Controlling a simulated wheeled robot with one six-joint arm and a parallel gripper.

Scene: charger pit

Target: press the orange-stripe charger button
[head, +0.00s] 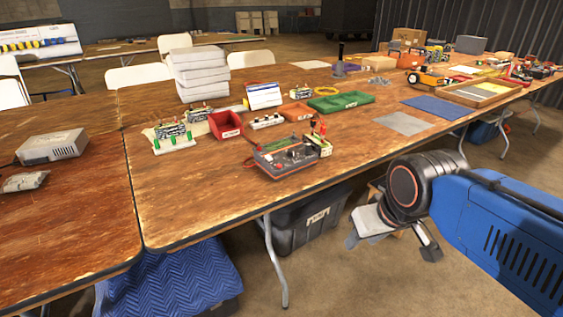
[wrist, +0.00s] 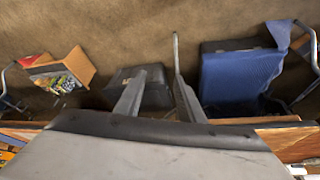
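A dark grey charger box (head: 284,158) with an orange-red stripe along its edge sits near the front edge of the wooden table, in the middle of the head view. Its panel has small knobs or buttons, too small to tell apart. My gripper (head: 391,247) is to the right of the charger, out beyond the table's front edge and apart from it. Its two fingers are spread with nothing between them. The wrist view also shows my gripper (wrist: 159,80) with its fingers apart, over the floor; the charger does not show there.
Beside the charger stand a pale block with red and yellow clips (head: 320,142), a red bin (head: 225,124) and a green tray (head: 341,102). A black tote (head: 306,226) and blue cloth (head: 178,277) are under the table. The floor around my gripper is mostly open.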

